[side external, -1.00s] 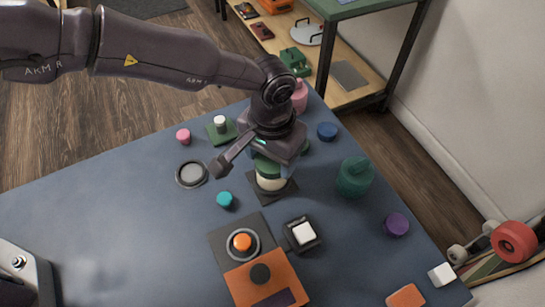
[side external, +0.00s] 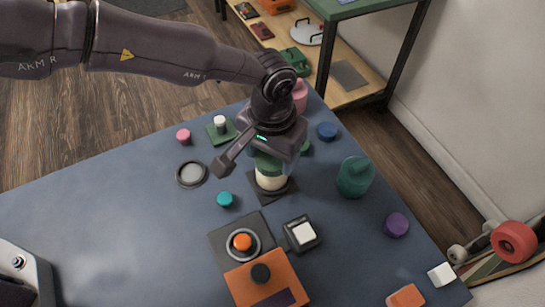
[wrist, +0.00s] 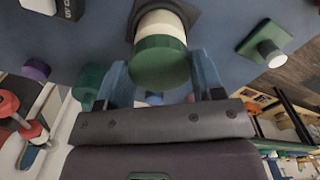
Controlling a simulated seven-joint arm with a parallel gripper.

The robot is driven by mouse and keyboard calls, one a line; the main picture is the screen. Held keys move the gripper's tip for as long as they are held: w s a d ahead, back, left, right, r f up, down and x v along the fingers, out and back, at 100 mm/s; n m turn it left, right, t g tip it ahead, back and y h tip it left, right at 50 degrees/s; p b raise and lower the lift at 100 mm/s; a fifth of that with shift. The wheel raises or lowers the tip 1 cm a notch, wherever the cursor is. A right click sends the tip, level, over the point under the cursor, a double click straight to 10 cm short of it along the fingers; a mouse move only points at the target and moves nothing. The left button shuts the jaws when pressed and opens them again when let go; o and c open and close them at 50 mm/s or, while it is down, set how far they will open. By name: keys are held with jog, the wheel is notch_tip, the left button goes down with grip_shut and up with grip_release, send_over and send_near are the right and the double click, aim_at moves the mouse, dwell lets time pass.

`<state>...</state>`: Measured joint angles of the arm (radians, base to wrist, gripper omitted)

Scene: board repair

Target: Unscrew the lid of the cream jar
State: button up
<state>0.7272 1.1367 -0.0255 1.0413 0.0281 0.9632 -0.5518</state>
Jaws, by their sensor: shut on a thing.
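The cream jar (side external: 271,179) stands upright on a dark square pad (side external: 286,191) in the side view, below my gripper (side external: 266,156). Its green lid (side external: 263,164) is between my fingers, partly hidden by the gripper. In the wrist view the lid (wrist: 160,64) shows as a green disc with a blue finger on each side, and the cream body (wrist: 162,27) shows behind it. My gripper is shut on the lid. I cannot tell whether the lid is clear of the jar.
A teal jar (side external: 354,178) stands to the right. A teal cap (side external: 225,199), a round grey disc (side external: 191,174) and a white-button box (side external: 302,234) lie around the pad. An orange box (side external: 268,284) is in front. The table's left part is mostly clear.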

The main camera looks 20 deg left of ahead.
jog(key=shift+r, duration=0.65)
jog(key=shift+r, duration=0.35)
jog(key=shift+r, duration=1.05)
